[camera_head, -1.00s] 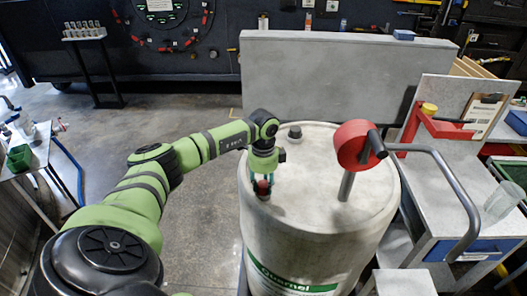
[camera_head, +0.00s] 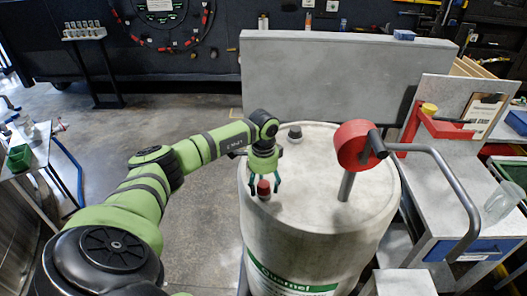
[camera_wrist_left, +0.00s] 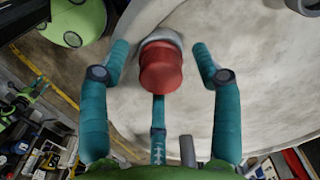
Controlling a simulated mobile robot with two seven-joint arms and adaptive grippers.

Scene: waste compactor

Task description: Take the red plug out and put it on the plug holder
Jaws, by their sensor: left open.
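The red plug (camera_head: 263,187) stands upright in a grey collar near the left front edge of the top of the pale drum (camera_head: 320,215). It also shows in the left wrist view (camera_wrist_left: 161,68), with the grey collar at its far end. My left gripper (camera_head: 264,190) is open, its teal fingers spread on both sides of the plug with gaps between. In the left wrist view the fingers (camera_wrist_left: 160,55) are apart and do not touch the plug. I cannot tell for certain which thing is the plug holder. My right gripper is not in view.
A dark grey knob-like piece (camera_head: 295,133) sits farther back on the drum top. A red wheel on a post (camera_head: 356,146) stands to the right. A grey panel (camera_head: 335,75) rises behind the drum. A workbench (camera_head: 450,215) with a curved grey rail stands at the right.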

